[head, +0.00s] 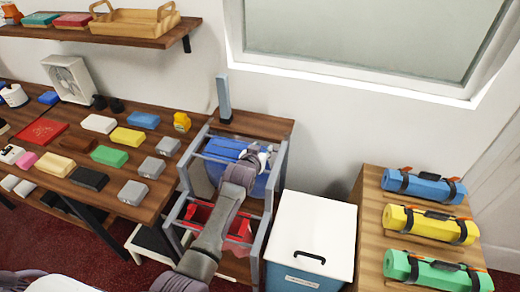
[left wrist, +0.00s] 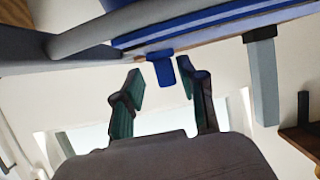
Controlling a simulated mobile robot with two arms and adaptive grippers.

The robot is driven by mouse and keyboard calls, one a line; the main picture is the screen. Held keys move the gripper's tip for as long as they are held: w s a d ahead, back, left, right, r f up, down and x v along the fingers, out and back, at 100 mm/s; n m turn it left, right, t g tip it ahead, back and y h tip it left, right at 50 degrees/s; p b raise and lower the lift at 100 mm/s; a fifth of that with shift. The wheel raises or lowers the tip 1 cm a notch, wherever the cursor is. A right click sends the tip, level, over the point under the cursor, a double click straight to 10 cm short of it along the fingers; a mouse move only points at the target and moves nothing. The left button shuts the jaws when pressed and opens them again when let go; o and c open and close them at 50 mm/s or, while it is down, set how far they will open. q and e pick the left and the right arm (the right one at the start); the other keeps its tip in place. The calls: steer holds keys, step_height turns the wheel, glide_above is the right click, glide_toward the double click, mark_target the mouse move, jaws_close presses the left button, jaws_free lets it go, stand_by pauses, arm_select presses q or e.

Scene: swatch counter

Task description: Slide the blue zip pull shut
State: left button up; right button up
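A blue bag or pouch (head: 226,149) lies in the upper level of a grey-framed rack. In the left wrist view, its blue striped edge (left wrist: 215,22) runs across the top, and the blue zip pull (left wrist: 162,70) hangs below it as a small tab. My left gripper (head: 259,157) reaches over the rack at the blue bag. In the left wrist view its two fingers (left wrist: 163,80) are open, one on each side of the pull, with visible gaps. The pull is hidden in the head view. My right gripper is not in view.
Grey rack bars (head: 278,165) surround the bag, with a red item (head: 198,214) on the level below. A white-lidded bin (head: 315,232) stands close on the right. A wooden table (head: 60,150) with several coloured blocks is on the left. Rolled mats (head: 425,187) lie at right.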

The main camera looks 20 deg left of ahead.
arm_select(q)
steer(key=shift+a, duration=0.1)
steer(key=v, duration=1.2)
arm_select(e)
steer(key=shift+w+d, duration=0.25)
